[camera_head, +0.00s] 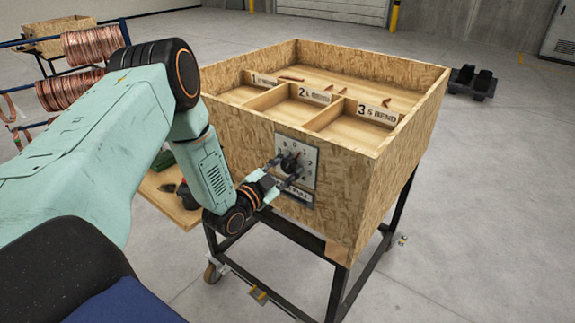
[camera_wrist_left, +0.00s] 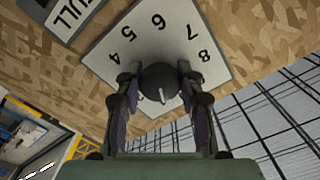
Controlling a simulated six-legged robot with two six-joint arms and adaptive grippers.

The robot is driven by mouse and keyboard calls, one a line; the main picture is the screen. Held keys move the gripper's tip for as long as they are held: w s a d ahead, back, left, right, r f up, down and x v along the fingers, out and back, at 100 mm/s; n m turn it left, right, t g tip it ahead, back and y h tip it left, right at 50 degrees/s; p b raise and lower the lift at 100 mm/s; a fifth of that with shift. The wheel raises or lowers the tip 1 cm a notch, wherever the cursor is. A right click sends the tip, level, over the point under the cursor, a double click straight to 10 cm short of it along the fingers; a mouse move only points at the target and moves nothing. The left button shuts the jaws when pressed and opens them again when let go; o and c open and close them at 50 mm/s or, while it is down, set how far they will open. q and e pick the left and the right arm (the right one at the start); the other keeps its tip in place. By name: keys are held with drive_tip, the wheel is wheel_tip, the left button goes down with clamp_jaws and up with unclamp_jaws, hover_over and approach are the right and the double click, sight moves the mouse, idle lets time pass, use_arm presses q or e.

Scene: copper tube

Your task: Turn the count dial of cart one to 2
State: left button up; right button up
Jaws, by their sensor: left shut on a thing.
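The cart (camera_head: 340,215) is a chipboard box on a black wheeled frame. Its front carries a pale dial plate (camera_head: 308,157) with a dark round knob (camera_head: 290,160). My left gripper (camera_head: 281,171) reaches in from the left and is shut on the knob. In the left wrist view, the two fingers grip the knob (camera_wrist_left: 160,80) from both sides. A short white mark on the knob points toward the lower edge of that view. The plate (camera_wrist_left: 128,45) shows the digits 4 to 8; the lower digits are hidden behind the knob and fingers. My right gripper is out of view.
The box top has labelled compartments (camera_head: 302,93), with a few thin copper pieces behind them. A dark label plate (camera_head: 298,193) sits below the dial. Copper coils (camera_head: 92,45) hang on a rack at left. Open floor (camera_head: 470,200) lies to the right.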

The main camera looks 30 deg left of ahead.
use_arm(q)
drive_tip(key=m, duration=0.4)
drive_tip(key=shift+m, duration=0.3)
drive_tip(key=shift+r+m, duration=0.1)
drive_tip(key=shift+m, duration=2.1)
drive_tip(key=shift+a, duration=0.1)
drive_tip(key=o, duration=1.2)
drive_tip(key=s, duration=1.2)
drive_tip(key=shift+a, duration=0.45)
